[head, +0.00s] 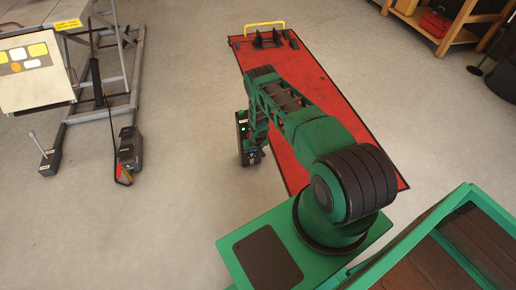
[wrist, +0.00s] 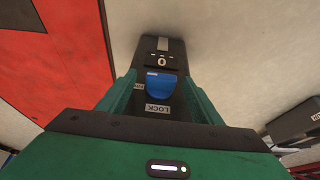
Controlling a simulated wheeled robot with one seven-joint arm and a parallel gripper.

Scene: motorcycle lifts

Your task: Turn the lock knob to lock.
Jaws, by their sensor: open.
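The lock knob (wrist: 160,87) is a blue rounded lever on a black box (wrist: 165,52) in the wrist view. A white "LOCK" label (wrist: 158,107) sits just below it, a "0" mark above it, and another label at its left is partly covered. My gripper (wrist: 159,78) is open, with one green finger on each side of the knob; I cannot tell whether they touch it.
The red lift platform (head: 310,85) lies flat right of my gripper, with a yellow bar (head: 264,26) at its far end. Wooden shelves (head: 450,30) are far right.

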